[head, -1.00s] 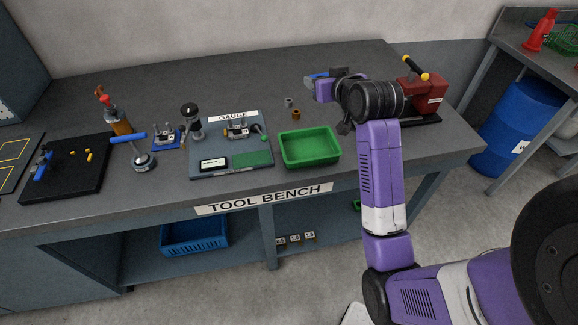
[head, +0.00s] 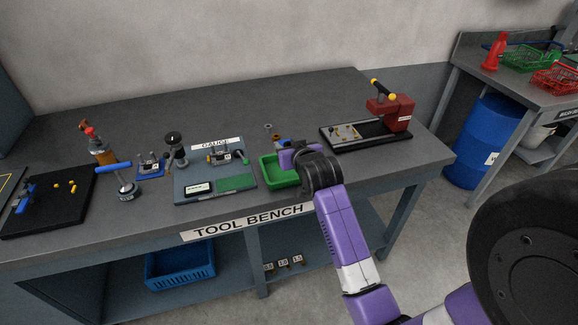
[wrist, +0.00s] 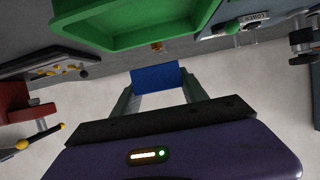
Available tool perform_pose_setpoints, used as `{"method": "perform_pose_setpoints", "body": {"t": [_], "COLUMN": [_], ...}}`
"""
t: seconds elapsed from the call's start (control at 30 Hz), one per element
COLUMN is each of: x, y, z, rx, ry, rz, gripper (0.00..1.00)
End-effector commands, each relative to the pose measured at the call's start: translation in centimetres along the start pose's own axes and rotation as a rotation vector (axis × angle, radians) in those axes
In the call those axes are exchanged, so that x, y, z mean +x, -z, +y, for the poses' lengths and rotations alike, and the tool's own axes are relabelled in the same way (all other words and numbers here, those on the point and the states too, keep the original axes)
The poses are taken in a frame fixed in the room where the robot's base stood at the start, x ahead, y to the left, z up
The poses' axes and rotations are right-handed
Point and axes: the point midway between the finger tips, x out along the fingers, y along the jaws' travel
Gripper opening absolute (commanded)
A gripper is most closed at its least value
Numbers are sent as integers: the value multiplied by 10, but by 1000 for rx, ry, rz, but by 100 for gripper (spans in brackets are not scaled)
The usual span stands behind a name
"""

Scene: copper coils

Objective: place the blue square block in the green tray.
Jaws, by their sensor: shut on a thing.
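The blue square block (wrist: 155,77) is held between the two fingers of my gripper (wrist: 158,90) in the wrist view. In the head view my gripper (head: 284,147) is over the back part of the green tray (head: 268,176), and a small bit of blue shows there. My arm covers the tray's right side. The wrist view shows the tray (wrist: 128,43) across the top, with the block apart from it in the picture. The height of the block over the tray is hard to tell.
A red press (head: 392,113) on a black base stands to the right on the bench. A gauge board (head: 207,194) lies just left of the tray. Small metal rings (head: 268,126) sit behind the tray. Bare bench lies at the back.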

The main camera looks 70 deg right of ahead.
Motion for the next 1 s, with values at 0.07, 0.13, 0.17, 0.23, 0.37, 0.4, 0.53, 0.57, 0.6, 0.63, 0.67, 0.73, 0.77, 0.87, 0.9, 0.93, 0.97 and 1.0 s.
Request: {"method": "perform_pose_setpoints", "body": {"t": [0.07,0.13,0.17,0.23,0.37,0.4,0.53,0.57,0.6,0.63,0.67,0.73,0.77,0.87,0.9,0.93,0.97,1.0], "x": [6,10,11,13,17,20,27,28,29,30,30,31,31,31,31,31,31,32], "y": [-15,-24,-26,-31,-41,-46,-63,-66,-69,-71,-72,-72,-72,-72,-72,-72,-73,-74], "z": [1,1,1,0,1,1,1,1,0,0,0,0,0,0,0,0,0,0], "rx": [1,1,0,0,1,1,1,1,1,1,1,1,1,1,1,1,1,0], "ry": [-2,-1,-1,0,-1,-1,-1,-1,-1,0,0,0,0,0,0,0,0,0], "rz": [-1,0,2,2,1,0,1,1,2,2,3,4,5,4,4,4,4,4], "gripper": [0,0,0,0,0,0,0,0,0,0,0,0,0,0,0,0,0,0]}}
